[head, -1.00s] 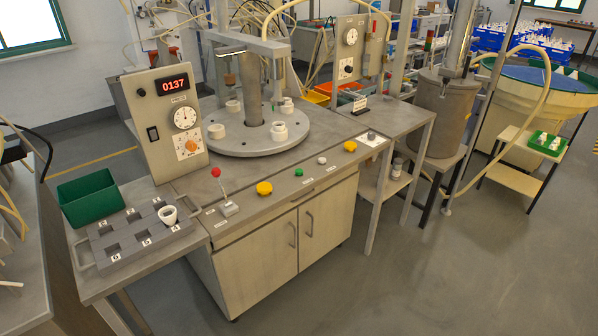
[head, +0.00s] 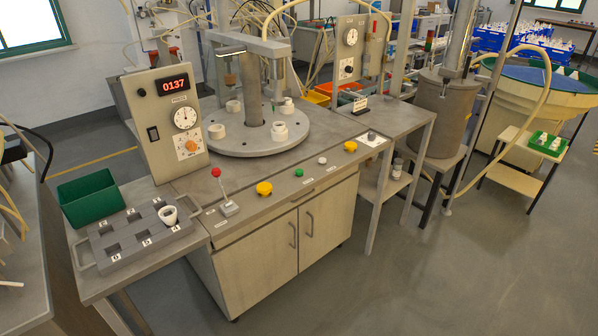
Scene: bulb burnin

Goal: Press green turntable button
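The green button (head: 299,172) sits on the front edge of the grey bench top, between a yellow button (head: 264,188) and a small white button (head: 322,160). Nothing covers it. The round grey turntable (head: 258,146) stands behind it and carries several white cup-like holders (head: 279,131). Neither of my grippers shows in the head view.
A red-knobbed lever (head: 216,172) stands left of the buttons, and another yellow button (head: 350,146) lies to the right. A grey tray (head: 128,258) with a white cup (head: 168,214) and a green bin (head: 90,200) are at left. A panel (head: 165,125) reads 0137. Floor at front right is clear.

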